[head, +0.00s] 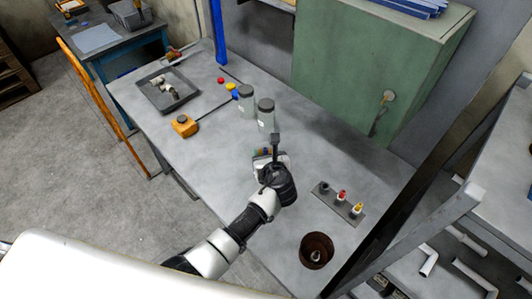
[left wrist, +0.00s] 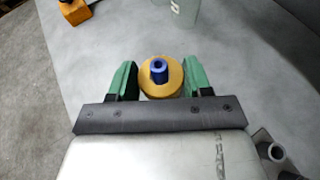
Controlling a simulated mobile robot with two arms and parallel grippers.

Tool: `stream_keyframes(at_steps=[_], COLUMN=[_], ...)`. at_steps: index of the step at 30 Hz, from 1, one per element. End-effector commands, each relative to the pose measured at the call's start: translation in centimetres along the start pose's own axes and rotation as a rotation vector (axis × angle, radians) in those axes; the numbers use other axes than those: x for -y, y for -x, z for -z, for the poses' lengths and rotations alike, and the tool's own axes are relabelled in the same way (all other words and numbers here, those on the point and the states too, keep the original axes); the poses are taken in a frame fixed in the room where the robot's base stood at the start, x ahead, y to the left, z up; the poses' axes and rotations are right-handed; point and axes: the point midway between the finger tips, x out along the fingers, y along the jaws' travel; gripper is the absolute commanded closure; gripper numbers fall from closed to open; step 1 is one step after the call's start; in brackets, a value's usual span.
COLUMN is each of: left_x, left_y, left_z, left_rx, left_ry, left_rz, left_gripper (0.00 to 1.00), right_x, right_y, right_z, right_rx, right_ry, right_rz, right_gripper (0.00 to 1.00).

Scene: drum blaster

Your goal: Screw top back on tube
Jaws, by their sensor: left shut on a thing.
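My left gripper (head: 265,154) is above the workbench, left of the tube rack. In the left wrist view its green fingers (left wrist: 160,72) are shut on a yellow round piece (left wrist: 147,87) with a blue hollow centre, which looks like a tube top. Whether a tube body is below it is hidden. The small grey tube rack (head: 332,199) stands to the right of the gripper. It holds a red-topped tube (head: 341,196) and a yellow-topped tube (head: 358,209); its left end looks dark. My right gripper is not in view.
Two grey-lidded jars (head: 247,101) (head: 266,116) stand behind the gripper. An orange tape measure (head: 184,126) and a dark tray (head: 167,92) are at the left. A brown pot (head: 316,250) stands near the front right. The bench around the gripper is mostly clear.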

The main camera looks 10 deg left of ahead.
Motion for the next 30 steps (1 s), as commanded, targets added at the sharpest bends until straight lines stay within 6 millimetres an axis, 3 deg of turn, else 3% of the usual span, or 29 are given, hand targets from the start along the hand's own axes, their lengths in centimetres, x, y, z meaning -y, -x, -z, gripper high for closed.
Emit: stream_keyframes(at_steps=[6, 7, 12, 23, 30], left_x=[0.0, 0.0, 0.0, 0.0, 0.0], left_y=[0.0, 0.0, 0.0, 0.6, 4.7], left_z=[0.0, 0.0, 0.0, 0.1, 0.2], left_rx=[0.001, 0.001, 0.001, 0.000, -0.001], left_ry=[0.000, 0.000, 0.000, -0.001, 0.002], left_rz=[0.000, 0.000, 0.000, 0.001, 0.003], left_gripper=[0.78, 0.46, 0.21, 0.21, 0.21], right_x=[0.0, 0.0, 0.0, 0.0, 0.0], right_y=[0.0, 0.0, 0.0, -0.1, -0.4], right_z=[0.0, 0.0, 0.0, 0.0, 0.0], right_rx=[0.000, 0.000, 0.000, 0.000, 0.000], right_ry=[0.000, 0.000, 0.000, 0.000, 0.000], right_rz=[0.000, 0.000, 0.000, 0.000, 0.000], right_gripper=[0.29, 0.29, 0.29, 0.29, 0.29])
